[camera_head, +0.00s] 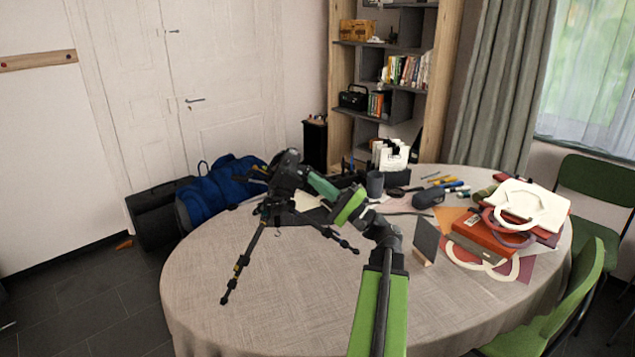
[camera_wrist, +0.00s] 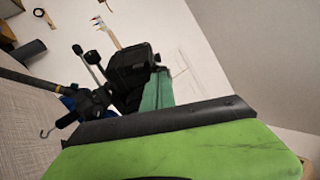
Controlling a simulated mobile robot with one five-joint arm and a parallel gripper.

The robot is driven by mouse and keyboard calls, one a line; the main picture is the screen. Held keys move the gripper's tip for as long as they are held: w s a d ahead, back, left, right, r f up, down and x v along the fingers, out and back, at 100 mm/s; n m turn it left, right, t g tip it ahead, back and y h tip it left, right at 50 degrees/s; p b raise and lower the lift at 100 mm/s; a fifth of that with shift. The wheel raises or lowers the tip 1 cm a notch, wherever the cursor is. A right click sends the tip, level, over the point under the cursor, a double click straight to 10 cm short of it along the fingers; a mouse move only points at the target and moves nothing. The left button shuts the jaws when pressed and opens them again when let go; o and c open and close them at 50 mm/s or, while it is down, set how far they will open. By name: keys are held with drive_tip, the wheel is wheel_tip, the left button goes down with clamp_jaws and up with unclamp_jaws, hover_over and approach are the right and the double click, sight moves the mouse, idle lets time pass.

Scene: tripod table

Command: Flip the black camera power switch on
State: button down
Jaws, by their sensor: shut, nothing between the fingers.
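The black camera (camera_head: 287,172) sits on a black tripod (camera_head: 243,262) that stands on the round table. In the wrist view the camera (camera_wrist: 130,66) is just beyond my fingertips, with the tripod head and its handles to the left. My gripper (camera_head: 313,180) reaches in from the right, its teal fingers shut and empty. The fingertips, also in the wrist view (camera_wrist: 158,76), are at or very close to the camera's side; I cannot tell whether they touch. The power switch is too small or hidden to make out.
The round table (camera_head: 290,310) has a beige cloth, clear at the front left. A grey cup (camera_head: 375,184), pens and a dark case (camera_head: 428,198) lie behind my arm. Green chairs (camera_head: 590,200) stand at right.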

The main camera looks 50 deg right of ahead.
drive_tip(key=b+v, duration=0.8)
drive_tip(key=v, duration=0.9)
drive_tip(key=shift+s+d+f, duration=0.1)
drive_tip(key=shift+s+f, duration=0.05)
